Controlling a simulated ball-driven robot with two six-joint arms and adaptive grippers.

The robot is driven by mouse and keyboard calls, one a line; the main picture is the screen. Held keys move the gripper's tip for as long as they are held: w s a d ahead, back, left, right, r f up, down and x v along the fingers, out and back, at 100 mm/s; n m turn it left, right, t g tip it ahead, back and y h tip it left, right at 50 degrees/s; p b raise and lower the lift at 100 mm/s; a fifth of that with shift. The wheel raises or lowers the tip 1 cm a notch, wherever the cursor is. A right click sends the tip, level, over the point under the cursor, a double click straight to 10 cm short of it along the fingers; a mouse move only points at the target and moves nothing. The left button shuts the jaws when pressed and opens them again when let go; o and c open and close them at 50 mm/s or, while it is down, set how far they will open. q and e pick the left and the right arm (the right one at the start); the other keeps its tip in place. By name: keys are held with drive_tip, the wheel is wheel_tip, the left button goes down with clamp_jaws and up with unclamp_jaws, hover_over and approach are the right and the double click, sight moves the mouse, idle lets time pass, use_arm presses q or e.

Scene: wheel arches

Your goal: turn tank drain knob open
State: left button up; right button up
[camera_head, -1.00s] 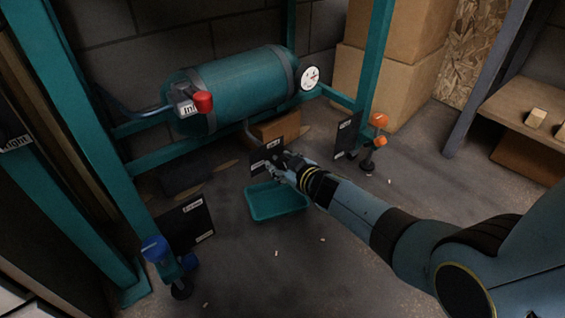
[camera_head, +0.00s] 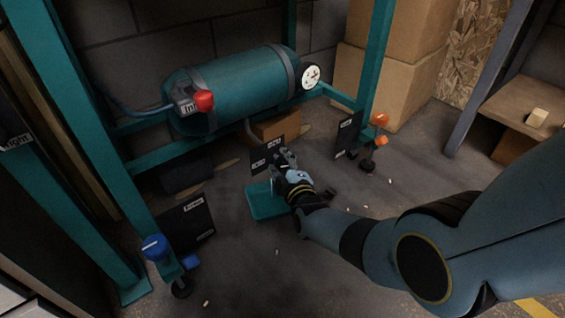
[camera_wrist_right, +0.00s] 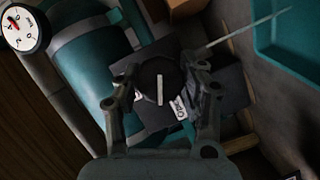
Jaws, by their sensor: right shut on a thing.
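The teal tank (camera_head: 240,88) lies on its side in the rack, with a round gauge (camera_head: 310,77) on its right end. Below it stands a dark label plate (camera_head: 262,157). My right gripper (camera_head: 284,158) is at this plate. In the right wrist view the drain knob (camera_wrist_right: 159,80) is dark and round with a white pointer line. My right gripper's fingers (camera_wrist_right: 163,88) are on both sides of the knob, shut on it. The line runs nearly up and down in that view. The plate's lettering is partly hidden. My left gripper is not in view.
A teal tray (camera_head: 262,207) lies on the floor below, partly hidden by my arm. A thin pale streak (camera_wrist_right: 245,27) reaches toward it in the wrist view. A red knob (camera_head: 204,100), a blue knob (camera_head: 154,247) and an orange knob (camera_head: 380,119) stand around the rack.

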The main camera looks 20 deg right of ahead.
drive_tip(key=shift+s+a+f+n+t, duration=0.15)
drive_tip(key=shift+n+t, duration=0.15)
drive_tip(key=shift+n, duration=0.6)
drive_tip(key=o, duration=1.2)
drive_tip(key=shift+s, duration=0.65)
drive_tip(key=s+r, duration=0.1)
drive_tip(key=s, duration=0.9)
drive_tip(key=shift+s+a, duration=0.2)
drive_tip(key=shift+s, duration=0.05)
